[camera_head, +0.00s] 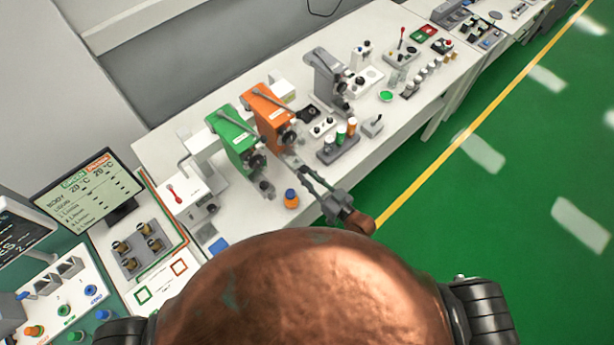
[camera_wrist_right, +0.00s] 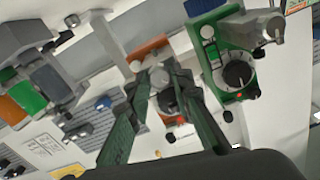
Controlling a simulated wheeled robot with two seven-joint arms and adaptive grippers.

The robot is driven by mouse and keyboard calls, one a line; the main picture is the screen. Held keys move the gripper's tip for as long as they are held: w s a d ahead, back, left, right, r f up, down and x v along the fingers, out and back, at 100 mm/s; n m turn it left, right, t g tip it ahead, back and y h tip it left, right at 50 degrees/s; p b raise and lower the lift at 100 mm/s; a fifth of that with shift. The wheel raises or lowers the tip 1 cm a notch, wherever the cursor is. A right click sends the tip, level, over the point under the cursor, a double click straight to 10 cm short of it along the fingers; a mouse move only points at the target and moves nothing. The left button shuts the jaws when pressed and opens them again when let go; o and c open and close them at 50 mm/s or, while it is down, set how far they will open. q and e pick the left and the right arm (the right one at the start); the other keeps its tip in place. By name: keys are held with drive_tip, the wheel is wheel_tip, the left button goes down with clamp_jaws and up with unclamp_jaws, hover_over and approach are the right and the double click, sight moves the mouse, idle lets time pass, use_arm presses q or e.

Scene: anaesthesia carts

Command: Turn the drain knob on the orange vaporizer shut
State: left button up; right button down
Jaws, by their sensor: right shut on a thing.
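The orange vaporizer (camera_head: 266,108) stands upright on the white bench, just right of the green vaporizer (camera_head: 230,135). My right gripper (camera_head: 291,160) reaches to the low front of the orange vaporizer. In the right wrist view its fingers (camera_wrist_right: 165,78) come together in front of the orange body (camera_wrist_right: 148,48). They are shut on the drain knob, which the fingertips mostly hide, so its turn angle cannot be told. A dark dial of the orange vaporizer shows partly between the fingers. My left gripper is in no view.
The green vaporizer's dial (camera_wrist_right: 238,75) is close on the right in the wrist view. An orange bottle with a blue cap (camera_head: 291,199) stands in front. A grey rack of coloured-top vials (camera_head: 339,143) stands to the right. The bench front edge is near my arm.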

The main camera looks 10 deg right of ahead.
drive_tip(key=shift+m, duration=0.4)
drive_tip(key=c, duration=1.7)
unclamp_jaws()
drive_tip(key=v, duration=1.2)
